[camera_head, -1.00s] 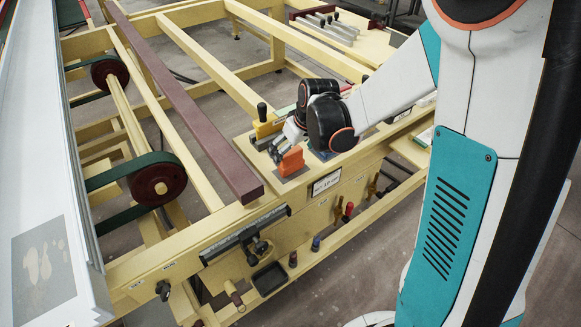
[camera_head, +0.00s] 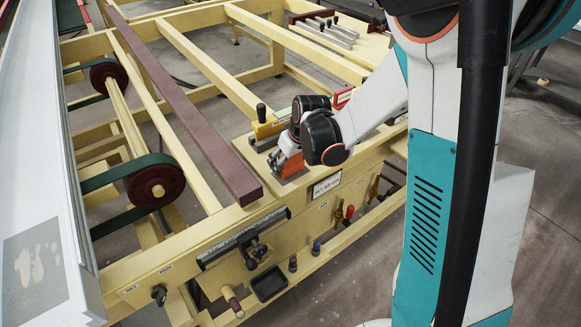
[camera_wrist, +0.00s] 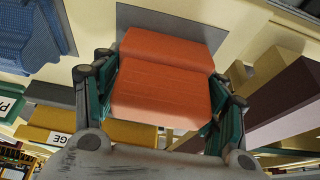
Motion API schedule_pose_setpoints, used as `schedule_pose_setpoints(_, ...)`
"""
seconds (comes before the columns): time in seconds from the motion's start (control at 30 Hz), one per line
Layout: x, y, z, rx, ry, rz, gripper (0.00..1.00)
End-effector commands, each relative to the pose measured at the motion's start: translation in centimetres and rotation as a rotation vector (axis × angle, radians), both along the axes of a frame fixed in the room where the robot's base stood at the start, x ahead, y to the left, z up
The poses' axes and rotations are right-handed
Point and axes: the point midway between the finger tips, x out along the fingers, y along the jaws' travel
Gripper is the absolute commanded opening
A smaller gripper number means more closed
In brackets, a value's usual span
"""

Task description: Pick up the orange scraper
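The orange scraper (camera_wrist: 165,80) sits on a grey patch of the yellow frame's side board. It fills the middle of the wrist view and shows partly in the head view (camera_head: 291,166). My gripper (camera_wrist: 162,68) has one finger on each side of it, very close to its edges. The fingers are spread about as wide as the scraper. Whether the pads touch it is hard to tell. In the head view my gripper (camera_head: 284,154) covers part of the scraper from above.
A yellow tool with a black knob (camera_head: 268,125) stands just behind my gripper. A long dark red beam (camera_head: 185,110) lies to the left. Clamps hang below the board.

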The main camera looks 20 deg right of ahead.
Motion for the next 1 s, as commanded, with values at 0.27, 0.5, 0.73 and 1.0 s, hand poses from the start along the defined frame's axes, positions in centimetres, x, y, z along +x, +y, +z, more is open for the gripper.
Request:
schedule_pose_setpoints(0.27, 0.0, 0.0, 0.0, 0.0, 0.0, 0.0, 0.35)
schedule_pose_setpoints(0.5, 0.0, 0.0, 1.3, 0.0, 0.0, 0.0, 0.35)
schedule_pose_setpoints(0.73, 0.0, 0.0, 5.6, 0.0, 0.0, 0.0, 0.35)
schedule_pose_setpoints(1.0, 0.0, 0.0, 13.2, 0.0, 0.0, 0.0, 0.35)
